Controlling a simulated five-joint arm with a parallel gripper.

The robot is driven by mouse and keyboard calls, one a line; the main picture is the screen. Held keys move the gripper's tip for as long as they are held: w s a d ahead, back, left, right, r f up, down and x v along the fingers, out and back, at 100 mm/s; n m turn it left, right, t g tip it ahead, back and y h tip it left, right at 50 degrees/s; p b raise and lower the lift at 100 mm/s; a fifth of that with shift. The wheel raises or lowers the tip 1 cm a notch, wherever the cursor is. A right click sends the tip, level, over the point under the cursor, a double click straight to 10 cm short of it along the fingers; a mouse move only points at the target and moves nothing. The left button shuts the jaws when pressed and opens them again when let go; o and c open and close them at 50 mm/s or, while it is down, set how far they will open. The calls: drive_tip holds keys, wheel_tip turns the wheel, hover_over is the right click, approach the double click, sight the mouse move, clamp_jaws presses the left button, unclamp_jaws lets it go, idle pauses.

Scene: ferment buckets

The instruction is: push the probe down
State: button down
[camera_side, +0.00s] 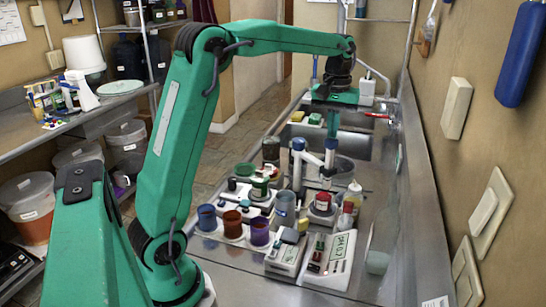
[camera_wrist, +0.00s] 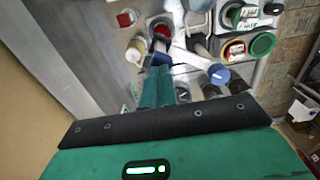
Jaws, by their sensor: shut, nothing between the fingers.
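Two white probe holders with blue caps stand among the buckets in the side view: a left one (camera_side: 298,145) and a right one (camera_side: 331,144). I cannot tell which is the task's probe. My gripper (camera_side: 333,128) is shut and empty, pointing down just above the right blue cap in the picture. In the wrist view the green fingers (camera_wrist: 156,75) lie together, with a dark blue cap (camera_wrist: 157,60) right at their tips. The other blue cap (camera_wrist: 219,75) is to their right. I cannot tell whether the fingertips touch the cap.
Blue, brown and purple cups (camera_side: 207,217) stand at the front left of the metal bench. A white meter (camera_side: 331,262) lies at the front, with a clear bottle (camera_side: 378,250) to its right. Small bottles (camera_side: 347,215) crowd the right of the probes. The wall is close on the right.

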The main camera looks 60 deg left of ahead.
sight(331, 146)
drive_tip(key=shift+f, duration=2.75)
drive_tip(key=shift+r, duration=2.5)
